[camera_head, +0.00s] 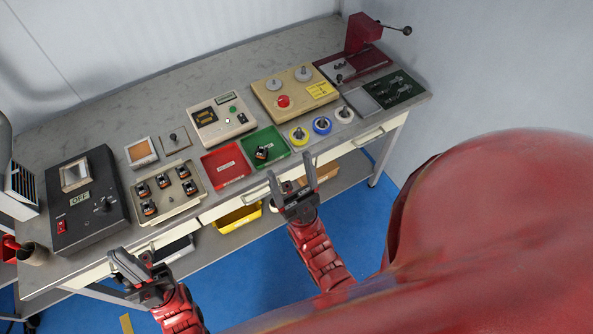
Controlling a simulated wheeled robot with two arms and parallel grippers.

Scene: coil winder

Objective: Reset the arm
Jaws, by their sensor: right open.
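My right gripper (290,170) is open and empty, in front of the table's front edge near the green tray. Its two fingers are spread and point toward the table. My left gripper (130,258) is at the front edge near the left end of the table, below the black control box. Its fingers are seen at a slant, and whether they are parted is unclear. I see nothing held in it. Both forearms are red and come up from below.
The grey table (85,131) carries a black box (88,205), a relay tray (165,190), a red tray (224,170), a green tray (276,142), a beige panel (268,99), a winder (362,35) and wire spools (321,125). Blue floor (255,265) lies clear below.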

